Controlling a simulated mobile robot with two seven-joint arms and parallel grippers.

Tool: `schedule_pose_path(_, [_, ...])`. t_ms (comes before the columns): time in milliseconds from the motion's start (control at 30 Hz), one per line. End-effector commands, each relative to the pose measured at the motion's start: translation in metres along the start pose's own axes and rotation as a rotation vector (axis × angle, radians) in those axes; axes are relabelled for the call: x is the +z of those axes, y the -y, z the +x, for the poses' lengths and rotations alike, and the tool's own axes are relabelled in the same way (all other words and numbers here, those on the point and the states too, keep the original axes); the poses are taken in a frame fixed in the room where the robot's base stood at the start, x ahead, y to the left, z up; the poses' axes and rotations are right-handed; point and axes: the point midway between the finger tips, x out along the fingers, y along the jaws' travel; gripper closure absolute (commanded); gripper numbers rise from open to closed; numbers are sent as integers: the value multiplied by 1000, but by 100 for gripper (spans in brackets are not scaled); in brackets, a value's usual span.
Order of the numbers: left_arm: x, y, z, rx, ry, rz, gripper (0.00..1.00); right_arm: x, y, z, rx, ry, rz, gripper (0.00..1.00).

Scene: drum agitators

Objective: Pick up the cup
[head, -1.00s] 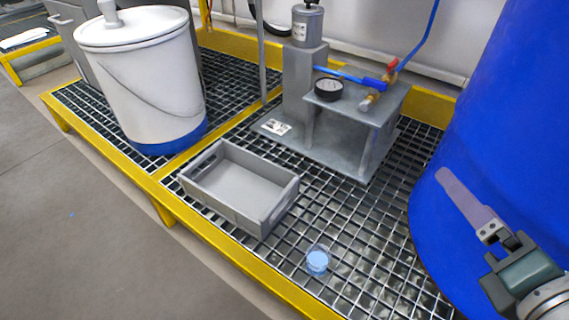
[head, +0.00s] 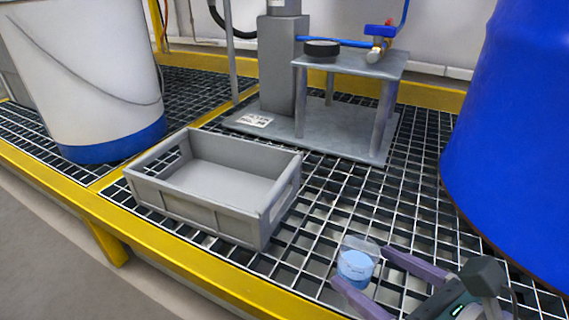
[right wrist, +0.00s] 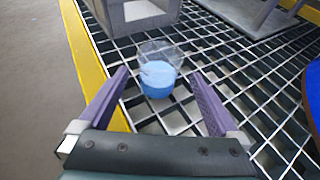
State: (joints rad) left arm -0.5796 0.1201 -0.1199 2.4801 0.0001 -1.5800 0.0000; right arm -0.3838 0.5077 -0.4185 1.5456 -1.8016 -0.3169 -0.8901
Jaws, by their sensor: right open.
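The cup (head: 357,262) is small and clear, with light blue contents in its lower part. It stands upright on the metal grating near the yellow front edge. In the right wrist view the cup (right wrist: 158,72) is just beyond the fingertips, centred between them. My right gripper (head: 362,266) is open, with purple fingers spread to either side of the cup's near side. It also shows in the right wrist view (right wrist: 158,74), empty. My left gripper is not in view.
A grey open crate (head: 215,215) stands left of the cup. A large blue drum (head: 515,150) is at the right, a white bucket (head: 85,75) at the left. A yellow rail (head: 180,257) edges the grating.

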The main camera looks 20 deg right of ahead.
Motion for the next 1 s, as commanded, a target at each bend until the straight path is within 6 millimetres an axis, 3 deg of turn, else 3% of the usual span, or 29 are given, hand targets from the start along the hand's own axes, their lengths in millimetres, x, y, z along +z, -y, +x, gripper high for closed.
schedule_pose_path(433, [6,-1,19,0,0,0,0,2,-1,58,-2,2,3,2])
schedule_pose_path(733, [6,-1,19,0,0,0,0,4,-1,63,0,-1,2,2])
schedule_pose_path(1000, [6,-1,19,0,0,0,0,4,-1,63,0,0,2,31])
